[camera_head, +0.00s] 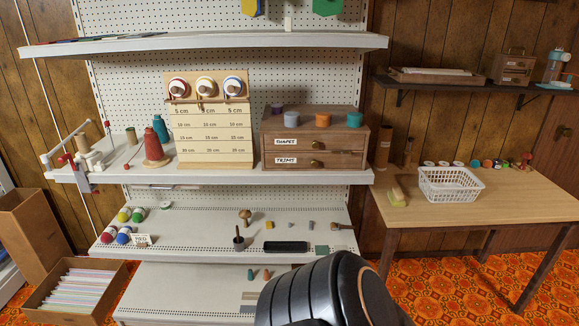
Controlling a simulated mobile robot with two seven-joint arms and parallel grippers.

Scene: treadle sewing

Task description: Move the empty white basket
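The white basket (452,191) is a rectangular, open mesh basket. It stands upright on the wooden table (525,209) at the right, near the table's left half. Its inside looks empty, with the tabletop showing through the mesh. Neither of my grippers is in view. A black rounded link of one of my arms shows at the bottom centre, in front of the shelves and apart from the basket.
Several small spools (487,164) line the table's back edge. A dark wall shelf (490,91) hangs above. White pegboard shelves (210,176) with drawers (342,142) stand left. The table's right part is clear.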

